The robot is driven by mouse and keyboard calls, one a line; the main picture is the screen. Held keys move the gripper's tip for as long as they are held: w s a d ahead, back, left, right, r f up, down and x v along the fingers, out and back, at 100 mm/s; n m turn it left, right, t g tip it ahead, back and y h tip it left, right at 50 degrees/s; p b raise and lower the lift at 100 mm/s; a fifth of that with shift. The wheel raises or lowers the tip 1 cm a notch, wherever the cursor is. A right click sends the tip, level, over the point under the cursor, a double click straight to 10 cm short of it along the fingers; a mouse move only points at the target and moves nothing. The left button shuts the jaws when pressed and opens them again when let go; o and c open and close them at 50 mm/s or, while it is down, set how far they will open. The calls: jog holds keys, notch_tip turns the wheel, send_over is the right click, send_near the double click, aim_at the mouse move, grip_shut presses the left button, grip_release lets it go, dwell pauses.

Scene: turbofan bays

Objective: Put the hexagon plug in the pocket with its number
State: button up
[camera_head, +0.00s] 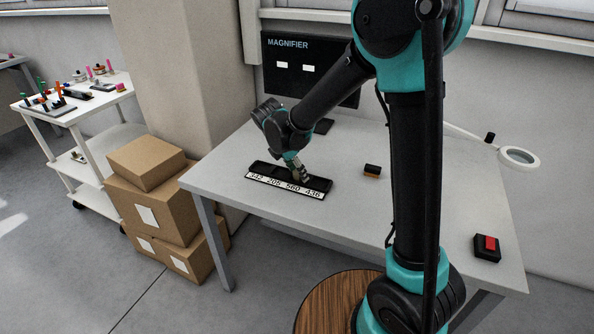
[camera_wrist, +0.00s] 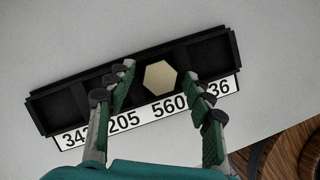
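The hexagon plug (camera_wrist: 160,76) is pale tan and shows its flat six-sided face in the wrist view. It is at the third pocket from the left of the black tray (camera_wrist: 222,36), above the number 560; how deep it sits cannot be told. The tray's white number strip (camera_wrist: 150,112) reads 342, 205, 560 and 436, partly covered by my fingers. My gripper (camera_wrist: 158,78) is open, with one finger on each side of the plug and a small gap to each. In the head view my gripper (camera_head: 299,174) is low over the tray (camera_head: 262,168).
The white table (camera_head: 420,215) is mostly clear. A small dark and orange block (camera_head: 372,170) lies right of the tray. A black box with a red top (camera_head: 487,247) is near the right edge.

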jog(key=v, duration=1.2)
jog(key=shift+r, duration=0.1)
